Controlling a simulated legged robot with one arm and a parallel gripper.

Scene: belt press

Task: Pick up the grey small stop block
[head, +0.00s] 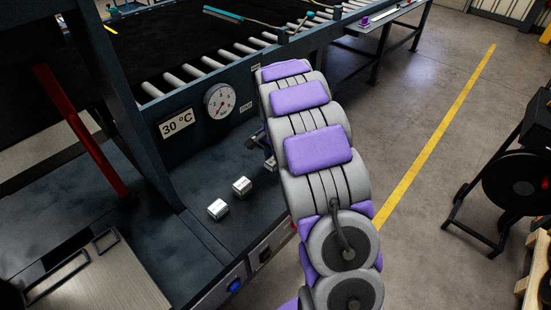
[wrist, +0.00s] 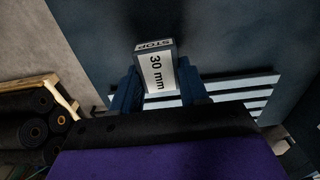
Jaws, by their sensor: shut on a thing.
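My gripper (wrist: 160,82) is shut on a small stop block (wrist: 156,72) in the wrist view. Its pale face reads "30 mm" and its end reads "STOP"; its lower part is hidden by my wrist. In the head view my gripper (head: 258,138) is at the press's front ledge, partly hidden behind my arm. Two small silver-grey blocks (head: 218,209) (head: 242,186) stand on the ledge, apart from the gripper. Another small pale block (head: 271,163) shows at my arm's edge; I cannot tell whether it is the held one.
A red bar (head: 80,130) and dark post stand at the left. Rollers (head: 190,72) lie behind. Black rolls (wrist: 35,130) show in the wrist view.

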